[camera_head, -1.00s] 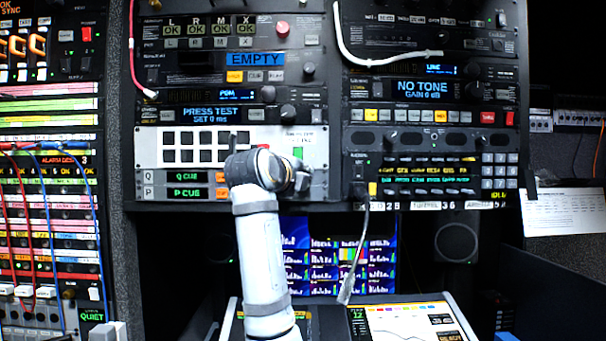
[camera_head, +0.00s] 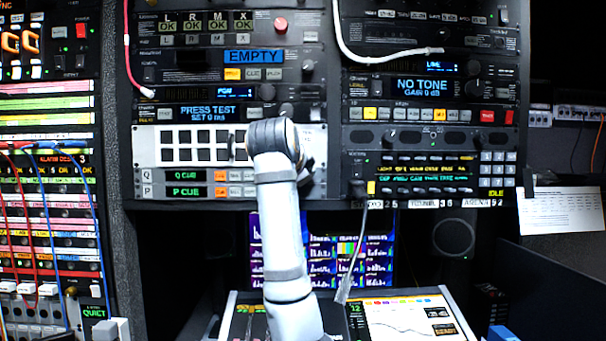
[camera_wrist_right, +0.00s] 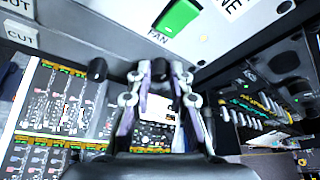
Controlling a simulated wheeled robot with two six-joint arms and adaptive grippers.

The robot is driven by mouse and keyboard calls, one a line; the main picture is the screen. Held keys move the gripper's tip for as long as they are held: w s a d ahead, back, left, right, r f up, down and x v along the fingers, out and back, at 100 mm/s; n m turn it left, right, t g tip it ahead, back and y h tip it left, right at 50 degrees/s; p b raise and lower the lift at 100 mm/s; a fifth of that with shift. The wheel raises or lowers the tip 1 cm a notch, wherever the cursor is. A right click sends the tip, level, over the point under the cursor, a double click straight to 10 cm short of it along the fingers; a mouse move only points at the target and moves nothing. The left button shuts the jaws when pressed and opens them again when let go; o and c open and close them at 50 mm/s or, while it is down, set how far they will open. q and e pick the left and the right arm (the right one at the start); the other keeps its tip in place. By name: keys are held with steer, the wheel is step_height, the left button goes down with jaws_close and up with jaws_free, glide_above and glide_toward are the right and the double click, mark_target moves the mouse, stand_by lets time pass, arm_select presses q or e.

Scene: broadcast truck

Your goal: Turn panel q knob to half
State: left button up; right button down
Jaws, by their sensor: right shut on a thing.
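The rack panel with the Q and P rows (camera_head: 155,183) has a green "Q CUE" display (camera_head: 187,175) above a "P CUE" display (camera_head: 187,191). My right arm covers the right part of this panel in the head view and hides its knobs and my gripper's fingers. In the right wrist view my right gripper (camera_wrist_right: 159,78) is shut on a black knob (camera_wrist_right: 160,68) below the green FAN switch (camera_wrist_right: 178,16). A second black knob (camera_wrist_right: 97,69) stands to its left, apart from the fingers. No label on either knob can be read. My left gripper is not in view.
A grey cable (camera_head: 352,262) hangs right of my arm from the neighbouring keypad unit (camera_head: 430,172). A lit console (camera_head: 405,318) lies below, and a patch bay (camera_head: 50,215) stands at the left.

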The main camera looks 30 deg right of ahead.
stand_by(0.5)
steer(key=c, duration=1.2)
jaws_free()
steer(key=shift+w, duration=0.1)
steer(key=v, duration=1.2)
steer(key=shift+r, duration=0.15)
steer(key=shift+d, duration=0.1)
